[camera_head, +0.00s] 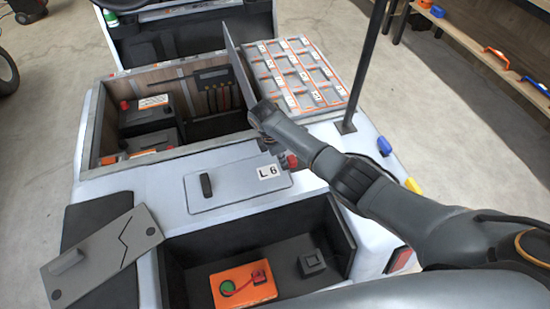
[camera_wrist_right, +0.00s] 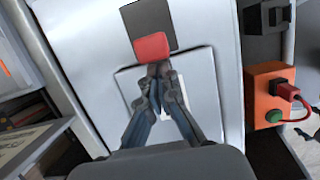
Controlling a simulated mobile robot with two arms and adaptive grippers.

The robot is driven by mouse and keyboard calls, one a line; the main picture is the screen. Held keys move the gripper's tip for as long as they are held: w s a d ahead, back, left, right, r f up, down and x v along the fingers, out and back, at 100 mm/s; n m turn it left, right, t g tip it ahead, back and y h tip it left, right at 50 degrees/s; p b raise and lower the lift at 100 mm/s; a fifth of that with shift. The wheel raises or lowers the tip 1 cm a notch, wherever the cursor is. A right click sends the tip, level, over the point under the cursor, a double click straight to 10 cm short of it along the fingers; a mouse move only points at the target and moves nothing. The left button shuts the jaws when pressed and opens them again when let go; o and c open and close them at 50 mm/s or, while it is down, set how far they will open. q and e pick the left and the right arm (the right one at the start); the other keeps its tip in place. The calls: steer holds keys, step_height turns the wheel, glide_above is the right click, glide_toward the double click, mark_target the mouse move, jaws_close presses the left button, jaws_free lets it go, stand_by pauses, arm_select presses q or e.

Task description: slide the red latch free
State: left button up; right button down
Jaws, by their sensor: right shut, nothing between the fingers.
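The red latch (camera_head: 292,161) is a small block at the upper right corner of the grey lid marked L6 (camera_head: 230,192). In the right wrist view the red latch (camera_wrist_right: 151,47) sits against a black plate (camera_wrist_right: 150,17) and reaches the edge of the lid (camera_wrist_right: 203,80). My right gripper (camera_wrist_right: 158,72) is shut and empty, its fingertips right at the latch's near edge. I cannot tell whether they touch it. In the head view my right wrist largely hides the fingers. My left gripper is not in view.
An orange box with a red plug and green button (camera_head: 243,285) sits in the open front bay. A loose grey panel (camera_head: 102,255) lies at left. An open compartment holds batteries (camera_head: 147,115). A labelled tray (camera_head: 300,75) and an upright black post (camera_head: 364,70) stand beyond.

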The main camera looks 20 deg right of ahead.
steer(key=shift+d, duration=0.1)
steer(key=d+p, duration=0.1)
steer(key=d, duration=0.1)
steer(key=shift+w+d+r, duration=0.1)
steer(key=shift+d, duration=0.25)
